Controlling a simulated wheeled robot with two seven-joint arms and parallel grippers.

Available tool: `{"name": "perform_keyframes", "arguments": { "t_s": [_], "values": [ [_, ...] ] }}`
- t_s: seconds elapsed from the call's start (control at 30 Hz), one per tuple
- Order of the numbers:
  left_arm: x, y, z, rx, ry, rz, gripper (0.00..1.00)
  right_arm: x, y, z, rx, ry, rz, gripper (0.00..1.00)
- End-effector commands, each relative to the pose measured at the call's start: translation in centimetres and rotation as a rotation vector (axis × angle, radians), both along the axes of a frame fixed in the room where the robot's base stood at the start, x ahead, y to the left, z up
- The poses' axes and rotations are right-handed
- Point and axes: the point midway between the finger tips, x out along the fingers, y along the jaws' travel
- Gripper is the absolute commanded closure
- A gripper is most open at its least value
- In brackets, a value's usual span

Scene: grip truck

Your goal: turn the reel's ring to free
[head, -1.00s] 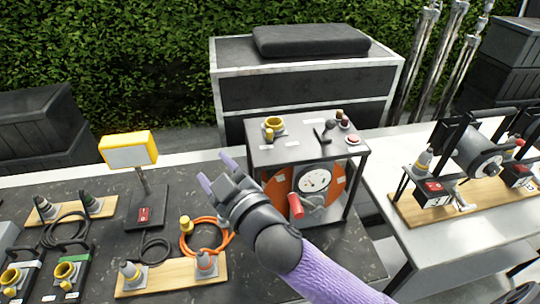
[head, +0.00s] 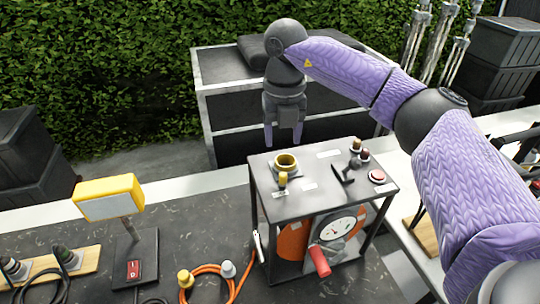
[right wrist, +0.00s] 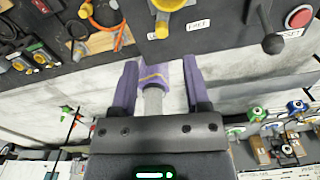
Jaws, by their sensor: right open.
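The reel stands in a dark frame box (head: 262,190), with an orange drum (head: 293,240), a dial (head: 334,232) and a red handle (head: 319,261) on its front. The yellow ring (head: 286,161) sits on its top plate at the left, with a small yellow tab towards the front. In the right wrist view the ring (right wrist: 170,4) is cut by the top edge, beside a label reading FREE (right wrist: 197,25). My right gripper (head: 283,140) points down, open and empty, above and just behind the ring, apart from it. My left gripper is not in view.
A black lever (head: 346,172) and a red button (head: 377,176) share the top plate at right. A yellow-framed lamp (head: 109,198) stands left. An orange cable (head: 210,270) lies in front. A large case (head: 228,105) stands behind.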

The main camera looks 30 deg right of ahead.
Motion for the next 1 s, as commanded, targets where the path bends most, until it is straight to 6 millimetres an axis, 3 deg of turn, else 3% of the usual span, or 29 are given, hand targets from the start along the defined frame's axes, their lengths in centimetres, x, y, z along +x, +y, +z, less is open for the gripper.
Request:
{"name": "perform_keyframes", "arguments": {
  "t_s": [0.33,0.5,0.7,1.0],
  "values": [
    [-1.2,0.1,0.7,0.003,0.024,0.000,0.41,-0.1,0.2,-7.6,0.004,0.003,0.005,0.40],
    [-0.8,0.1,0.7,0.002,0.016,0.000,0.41,-0.1,0.2,-9.0,0.005,-0.001,0.007,0.40],
    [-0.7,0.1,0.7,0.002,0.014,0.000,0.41,-0.1,0.2,-9.1,0.006,-0.001,0.008,0.40],
    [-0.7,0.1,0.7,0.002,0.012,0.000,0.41,-0.1,0.2,-9.1,0.006,-0.001,0.008,1.00]
  ]
}}
